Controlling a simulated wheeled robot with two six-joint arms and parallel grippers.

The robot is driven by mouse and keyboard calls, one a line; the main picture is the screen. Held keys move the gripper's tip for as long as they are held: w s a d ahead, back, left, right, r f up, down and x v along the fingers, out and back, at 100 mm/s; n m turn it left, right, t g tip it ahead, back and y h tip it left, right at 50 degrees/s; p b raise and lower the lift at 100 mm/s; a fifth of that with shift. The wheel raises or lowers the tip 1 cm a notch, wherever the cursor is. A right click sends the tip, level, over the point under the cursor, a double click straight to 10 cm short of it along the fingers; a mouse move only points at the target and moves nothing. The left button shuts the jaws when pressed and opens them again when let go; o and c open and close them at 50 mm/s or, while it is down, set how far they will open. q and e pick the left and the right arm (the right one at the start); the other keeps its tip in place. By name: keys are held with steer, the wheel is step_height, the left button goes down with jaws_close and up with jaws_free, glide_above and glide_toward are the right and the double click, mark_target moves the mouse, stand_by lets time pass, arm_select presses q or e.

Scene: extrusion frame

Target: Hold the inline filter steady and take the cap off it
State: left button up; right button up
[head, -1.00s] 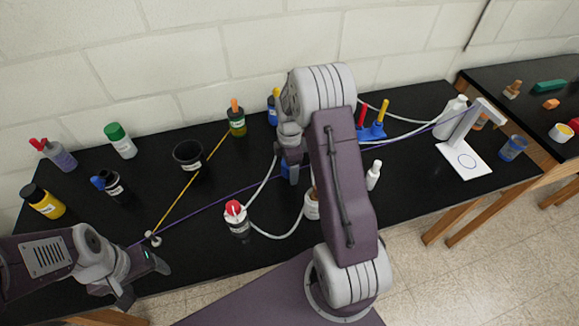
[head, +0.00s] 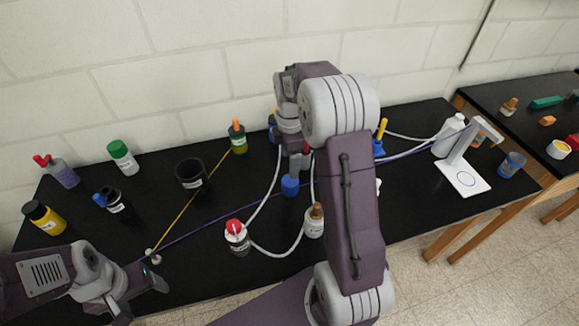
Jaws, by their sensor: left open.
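I cannot pick out the inline filter or its cap for certain. A small blue piece (head: 290,186) stands on the black bench among white tubes, just below my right gripper (head: 296,163). Whether it is the filter's cap is too small to tell. My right gripper points down over it. My own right arm and wrist hide part of that gripper, so I cannot see its jaws clearly or whether they touch the blue piece. My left gripper (head: 146,294) is open and empty at the bench's front left, well apart from the blue piece.
White tubing (head: 267,201) loops between a red-capped bottle (head: 237,238) and a brown-topped bottle (head: 314,222). A yellow cord and a purple cord cross the bench left of it. A black cup (head: 191,175) and several bottles stand behind. A white stand (head: 462,172) is at right.

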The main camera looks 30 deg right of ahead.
steer(key=s+a+f+m, duration=0.2)
steer(key=s+a+m, duration=0.3)
steer(key=s+m, duration=0.2)
steer(key=s+a+f+m+t, duration=0.1)
steer(key=s+a+f+m, duration=0.1)
steer(key=s+a+m, duration=0.4)
steer(key=s+m, duration=0.2)
steer(key=shift+s+f+m, duration=0.2)
steer(key=shift+f+m, duration=0.05)
steer(key=shift+m, duration=0.05)
